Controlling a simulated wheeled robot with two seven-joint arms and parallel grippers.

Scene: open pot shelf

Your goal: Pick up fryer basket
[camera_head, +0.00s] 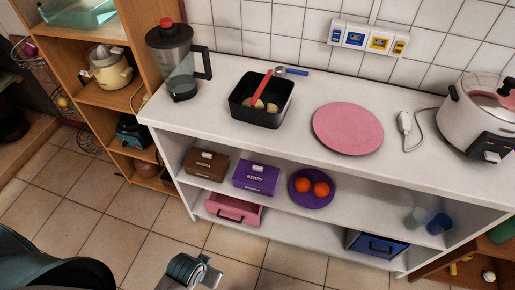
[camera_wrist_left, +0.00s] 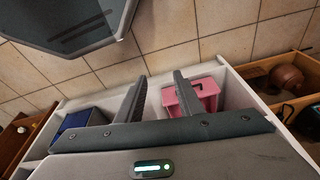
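No item is plainly marked as a fryer basket. A black square pan (camera_head: 261,112) stands on the white counter, with a red utensil and pale pieces inside. A pink bin (camera_head: 233,210) with a dark handle sits on the bottom shelf at the left; a blue bin (camera_head: 376,245) sits there further right. In the left wrist view, my left gripper (camera_wrist_left: 158,80) is open and empty, its two fingers apart. The pink bin (camera_wrist_left: 193,95) is beyond the right finger, which partly covers it. The blue bin (camera_wrist_left: 80,122) is left of the fingers. My right gripper is not in view.
The white counter (camera_head: 222,120) also bears a blender (camera_head: 178,60), a pink plate (camera_head: 348,129) and a white cooker (camera_head: 478,118). Lidded boxes, a purple plate with orange fruit (camera_head: 312,187) and glasses stand on the middle shelf. Tiled floor in front is clear.

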